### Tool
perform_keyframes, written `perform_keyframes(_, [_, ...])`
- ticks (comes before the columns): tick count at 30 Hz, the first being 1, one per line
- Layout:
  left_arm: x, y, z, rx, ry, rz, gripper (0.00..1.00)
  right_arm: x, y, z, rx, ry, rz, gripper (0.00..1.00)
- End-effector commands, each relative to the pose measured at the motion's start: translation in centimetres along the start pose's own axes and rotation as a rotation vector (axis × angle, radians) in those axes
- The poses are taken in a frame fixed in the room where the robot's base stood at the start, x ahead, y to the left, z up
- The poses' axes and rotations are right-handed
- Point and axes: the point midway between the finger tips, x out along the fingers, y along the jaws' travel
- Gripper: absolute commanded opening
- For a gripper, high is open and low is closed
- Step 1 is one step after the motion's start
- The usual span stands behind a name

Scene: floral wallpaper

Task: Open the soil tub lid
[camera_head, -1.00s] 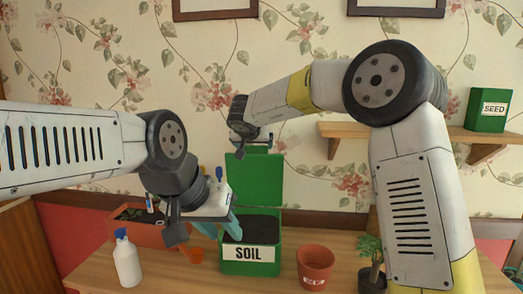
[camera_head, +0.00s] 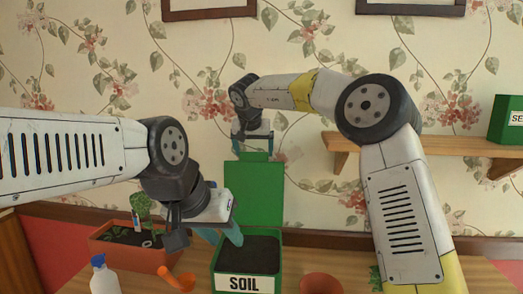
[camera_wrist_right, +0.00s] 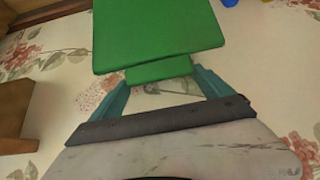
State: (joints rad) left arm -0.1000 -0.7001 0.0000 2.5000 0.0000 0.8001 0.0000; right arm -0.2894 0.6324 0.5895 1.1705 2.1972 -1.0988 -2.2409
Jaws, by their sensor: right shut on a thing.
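The green soil tub (camera_head: 247,283), labelled SOIL, stands on the table with dark soil (camera_head: 250,254) showing inside. Its green lid (camera_head: 254,192) stands upright at the tub's back edge, clear of the mouth. My right gripper (camera_head: 253,151) is above the lid, shut on the tab at its top edge. The right wrist view shows the tab (camera_wrist_right: 158,70) between the teal fingers, with the lid panel (camera_wrist_right: 158,33) beyond. My left gripper (camera_head: 220,235) is open and empty beside the tub's left rim, its fingers apart. It partly hides the rim.
An orange trowel (camera_head: 177,279) and a planter with soil (camera_head: 134,251) lie left of the tub. A spray bottle (camera_head: 103,277) stands at front left. A terracotta pot (camera_head: 321,284) is to the right. A shelf (camera_head: 430,145) holds a green seed box (camera_head: 508,120).

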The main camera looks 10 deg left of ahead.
Motion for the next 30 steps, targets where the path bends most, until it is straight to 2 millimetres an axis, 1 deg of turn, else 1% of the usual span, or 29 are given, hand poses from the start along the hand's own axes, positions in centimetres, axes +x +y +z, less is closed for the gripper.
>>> perform_keyframes(5, [0.0,0.0,0.0,0.0,0.0,0.0,0.36,-0.1,0.1,-0.1,-0.003,0.004,0.002,0.18])
perform_keyframes(6, [0.0,0.0,0.0,0.0,0.0,0.0,0.36,-0.1,0.1,-0.1,-0.003,0.004,0.002,0.96])
perform_keyframes(7, [0.0,0.0,0.0,0.0,0.0,0.0,0.36,-0.1,0.1,-0.1,-0.002,0.004,0.002,1.0])
perform_keyframes(14, [0.0,0.0,0.0,0.0,0.0,0.0,0.36,-0.1,0.1,-0.1,-0.001,0.003,0.002,1.0])
perform_keyframes(17, [0.0,0.0,0.0,0.0,0.0,0.0,0.36,-0.7,0.1,-0.1,-0.001,0.003,0.001,1.0])
perform_keyframes(20, [0.0,0.0,0.0,0.0,0.0,0.0,0.36,-2.2,0.1,-0.1,-0.001,0.005,0.001,1.0])
perform_keyframes(24, [0.0,0.0,0.0,0.0,0.0,0.0,0.36,-4.7,0.1,-0.1,-0.001,0.005,0.002,1.0])
perform_keyframes(27, [0.0,0.0,0.0,0.0,0.0,0.0,0.36,-6.2,0.1,-0.1,-0.001,0.005,0.001,1.0])
perform_keyframes(30, [0.0,0.0,0.0,0.0,0.0,0.0,0.36,-7.2,0.1,-0.1,-0.001,0.004,0.001,1.0])
